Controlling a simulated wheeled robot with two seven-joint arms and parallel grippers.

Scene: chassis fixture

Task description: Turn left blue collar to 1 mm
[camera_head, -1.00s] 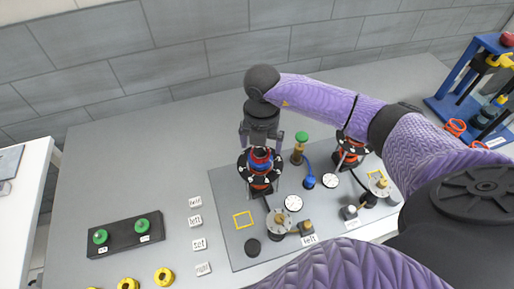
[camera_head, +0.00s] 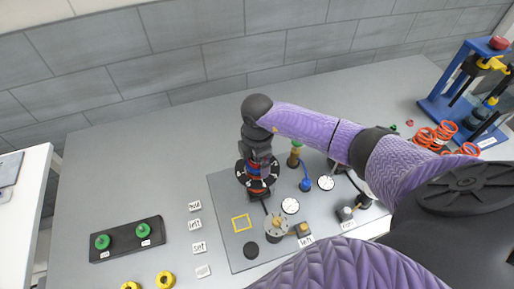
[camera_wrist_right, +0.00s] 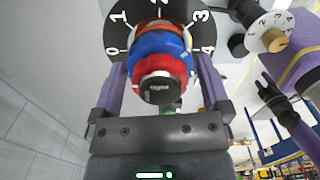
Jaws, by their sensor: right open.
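The left blue collar (camera_wrist_right: 150,48) sits between red and orange bands on an upright post, above a black dial (camera_wrist_right: 112,38) with white numbers 0 to 4. In the head view the collar (camera_head: 256,167) shows just under my right gripper (camera_head: 257,158). In the right wrist view my right gripper (camera_wrist_right: 160,62) is open, with one finger on each side of the collar stack. I cannot tell whether the fingers touch it. The right-hand dial post is mostly hidden behind my right arm. My left gripper is not in view.
The grey plate (camera_head: 222,200) carries white gauges (camera_head: 290,205), a blue-topped part (camera_head: 306,184), a green-topped post (camera_head: 295,155) and a brass knob (camera_head: 277,226) close by. Label tiles, a black rack (camera_head: 126,239) and yellow rings lie left. A blue stand (camera_head: 440,105) is at right.

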